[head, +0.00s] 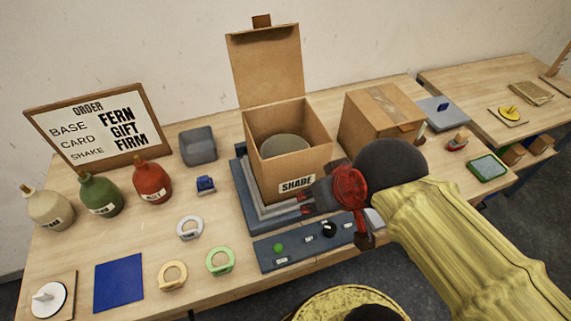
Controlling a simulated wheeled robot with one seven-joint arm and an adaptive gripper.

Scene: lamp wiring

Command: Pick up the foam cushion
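A grey, soft-edged block (198,147) stands at the back left of the table, between the sign and the open box; it looks like the foam cushion, though I cannot be sure. A rounded grey-green thing (285,146) sits inside the open cardboard box (285,180) labelled SHADE, its lower part hidden by the walls. My gripper (335,212), red and dark, is at the box's front right corner, above the switch panel, well to the right of the grey block. Its fingers are partly hidden against the box and panel, so their opening is unclear.
The box stands on a stepped grey-blue base (251,204). A blue-grey panel (290,252) with knobs lies before it. A closed carton (378,122) is behind my arm. Bottles (151,183) and an order sign (93,128) stand left. Rings (220,261) and a blue mat (119,283) lie in front.

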